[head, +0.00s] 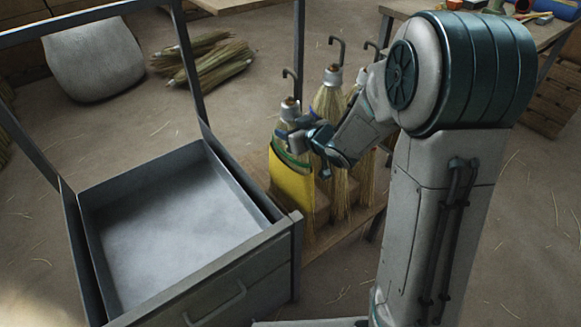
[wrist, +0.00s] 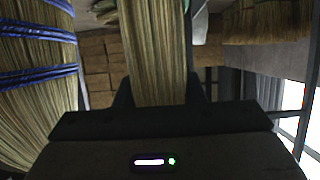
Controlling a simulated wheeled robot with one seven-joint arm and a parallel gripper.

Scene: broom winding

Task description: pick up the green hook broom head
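Several straw broom heads with dark hooks stand in a row in the head view. The front one (head: 292,184) has a yellow cover and a greenish band below its neck; another broom head (head: 328,103) stands just behind it. I cannot make out a green hook. My gripper (head: 309,146) is beside the front broom head, overlapping it in the picture. In the wrist view a plain straw bundle (wrist: 155,45) lies between the two fingers of my gripper (wrist: 158,92). I cannot tell whether they press on it. A straw bundle with blue bindings (wrist: 35,90) is at the left.
A grey metal drawer (head: 170,225) in a frame stands open left of the brooms. A wooden stand (head: 340,232) is under them. Loose straw bundles (head: 205,62) and a grey sack-like thing (head: 95,60) lie behind. A cluttered workbench (head: 545,30) is at back right.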

